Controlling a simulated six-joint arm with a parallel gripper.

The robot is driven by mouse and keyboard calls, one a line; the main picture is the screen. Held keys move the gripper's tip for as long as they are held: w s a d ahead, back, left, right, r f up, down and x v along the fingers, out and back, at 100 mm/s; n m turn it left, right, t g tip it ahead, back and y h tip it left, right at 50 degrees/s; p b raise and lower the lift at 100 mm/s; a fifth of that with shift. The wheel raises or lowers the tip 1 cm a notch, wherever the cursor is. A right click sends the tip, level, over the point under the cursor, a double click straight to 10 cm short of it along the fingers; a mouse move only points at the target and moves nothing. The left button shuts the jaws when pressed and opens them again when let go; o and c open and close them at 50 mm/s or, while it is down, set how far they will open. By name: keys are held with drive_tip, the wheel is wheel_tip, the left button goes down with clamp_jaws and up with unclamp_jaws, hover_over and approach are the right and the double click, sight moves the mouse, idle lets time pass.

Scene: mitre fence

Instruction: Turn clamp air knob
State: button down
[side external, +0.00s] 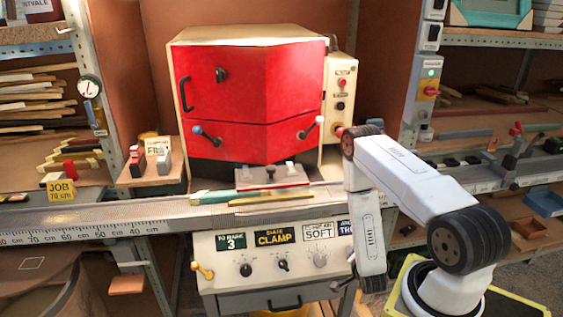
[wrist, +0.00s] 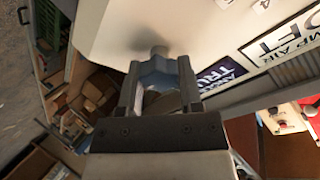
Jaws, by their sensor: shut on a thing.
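The control panel (side external: 283,285) on the front of the machine carries several knobs under printed labels. The CLAMP AIR SOFT label (side external: 318,231) has a pale round knob (side external: 320,259) below it; in the wrist view part of this label (wrist: 280,35) shows at the right. My gripper (side external: 335,286) is low at the panel's right edge. In the wrist view my gripper (wrist: 158,75) is shut on a blue-grey knob (wrist: 158,72), with a stub behind it at the white panel face. This knob is beside the TRU label (wrist: 222,70), apart from the SOFT label. The fingers hide part of it.
A DIAL CLAMP label (side external: 275,237) has a dark knob (side external: 283,265) below it. A yellow-handled lever (side external: 203,270) sticks out at the panel's left. A drawer with a dark handle (side external: 284,305) is below. The fence rail (side external: 110,220) runs above the panel.

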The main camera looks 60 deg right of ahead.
drive_tip(key=shift+a+f+m+g, duration=0.1)
drive_tip(key=shift+m+g, duration=0.2)
drive_tip(key=shift+m, duration=1)
drive_tip(key=shift+c, duration=1.3)
unclamp_jaws()
drive_tip(key=shift+s, duration=0.1)
drive_tip(key=v, duration=0.7)
drive_tip(key=shift+s+a+r, duration=0.15)
drive_tip(key=shift+a+r, duration=0.1)
